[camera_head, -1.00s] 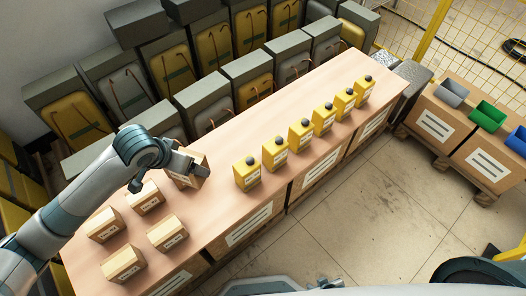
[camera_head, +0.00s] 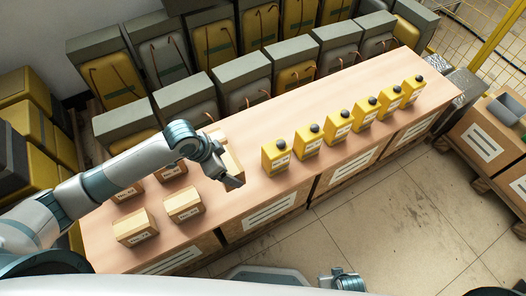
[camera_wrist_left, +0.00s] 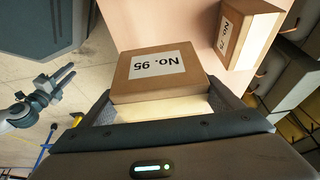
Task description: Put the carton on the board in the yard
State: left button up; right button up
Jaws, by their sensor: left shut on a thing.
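My left gripper (camera_head: 230,180) is over the long wooden bench (camera_head: 262,115), between the small cartons and the yellow containers. It is shut on a brown carton (camera_head: 235,160), partly hidden by the gripper in the head view. In the left wrist view, the held carton (camera_wrist_left: 160,72) has a label reading "No. 95", upside down, between the fingers. Another labelled carton (camera_wrist_left: 248,38) is close by. Other small cartons (camera_head: 136,228) stand at the bench's left end. My right gripper (camera_head: 345,281) is low at the bottom edge, apart from the bench; its fingers look apart in the wrist view (camera_wrist_left: 68,82). I cannot make out a board.
A row of yellow containers with dark caps (camera_head: 307,142) stands along the bench's right part. Grey-and-yellow units (camera_head: 243,80) line its back. A pallet with large boxes (camera_head: 485,135) is at the right. The floor (camera_head: 400,220) in front is clear.

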pick_arm(q)
notch_tip(320, 180, down, 6)
jog(key=shift+r, duration=0.2)
jog(key=shift+f, duration=0.3)
pick_arm(e)
jog(key=shift+d, duration=0.1)
jog(key=shift+s, duration=0.1)
pick_arm(q)
jog(key=shift+f, duration=0.25)
notch_tip(320, 180, down, 3)
jog(key=shift+r+b, duration=0.1)
jog(key=shift+b, duration=0.2)
jog(key=shift+f, duration=0.2)
pick_arm(e)
jog(key=shift+r, duration=0.3)
pick_arm(q)
jog(key=o, duration=1.2)
jog(key=shift+f, duration=0.15)
